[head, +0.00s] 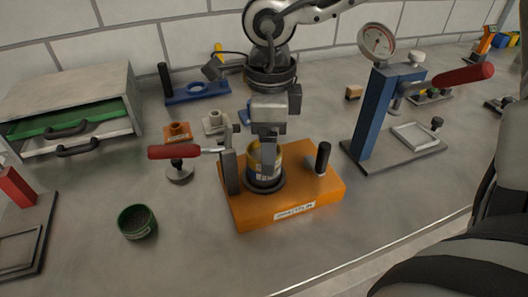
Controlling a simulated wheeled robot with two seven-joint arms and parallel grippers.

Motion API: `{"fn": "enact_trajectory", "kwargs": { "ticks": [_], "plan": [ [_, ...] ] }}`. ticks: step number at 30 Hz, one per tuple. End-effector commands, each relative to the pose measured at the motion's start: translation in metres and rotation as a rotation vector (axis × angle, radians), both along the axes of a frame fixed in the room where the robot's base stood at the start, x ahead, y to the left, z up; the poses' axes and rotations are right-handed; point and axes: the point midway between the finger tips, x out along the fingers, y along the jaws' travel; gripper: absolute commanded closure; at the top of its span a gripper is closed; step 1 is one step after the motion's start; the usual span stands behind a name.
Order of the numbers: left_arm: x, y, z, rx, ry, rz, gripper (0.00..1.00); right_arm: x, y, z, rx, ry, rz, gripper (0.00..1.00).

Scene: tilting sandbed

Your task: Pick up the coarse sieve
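A small round green-rimmed cup (137,222) with a dark, grainy-looking inside sits on the grey bench at the front left. It is the only thing in view that looks like a sieve, but I cannot tell whether it is the coarse one. It stands apart from other objects, with nothing touching it.
An orange fixture (290,211) with a red-handled clamp (174,152) stands right of the cup. A blue press (374,117) stands further right. A drawer unit (70,88) is at back left, a red-blocked plate (18,187) at the left edge. Bench around the cup is clear.

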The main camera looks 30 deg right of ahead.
Motion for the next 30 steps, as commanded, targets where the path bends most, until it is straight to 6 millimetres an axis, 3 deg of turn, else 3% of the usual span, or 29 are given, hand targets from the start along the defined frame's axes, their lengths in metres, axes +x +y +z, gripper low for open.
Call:
{"fn": "enact_trajectory", "kwargs": {
  "ticks": [3, 10, 11, 15, 16, 25, 30],
  "plan": [
    [0.0, 0.001, 0.0, 0.001, 0.001, 0.002, 0.64, -0.001, 0.0, -0.011, 0.0, 0.003, -0.001, 0.23],
    [0.001, 0.002, -0.001, 0.003, -0.001, 0.003, 0.64, 0.0, 0.0, -0.012, -0.001, -0.001, 0.0, 0.23],
    [0.001, 0.002, -0.001, 0.003, -0.001, 0.003, 0.64, 0.0, 0.0, -0.012, -0.001, -0.001, 0.0, 0.28],
    [0.001, 0.002, -0.001, 0.003, 0.0, 0.003, 0.64, 0.0, 0.0, -0.012, -0.001, -0.001, 0.0, 0.67],
    [0.0, 0.002, -0.001, 0.004, 0.001, 0.002, 0.64, 0.0, 0.0, -0.012, -0.001, -0.001, 0.0, 0.71],
    [0.0, 0.003, -0.002, 0.008, 0.004, -0.001, 0.64, 0.0, 0.0, -0.011, -0.001, -0.001, -0.001, 0.71],
    [-0.001, 0.003, -0.002, 0.009, 0.005, -0.001, 0.64, 0.001, 0.0, -0.001, -0.001, -0.006, 0.0, 0.71]
  ]
}}
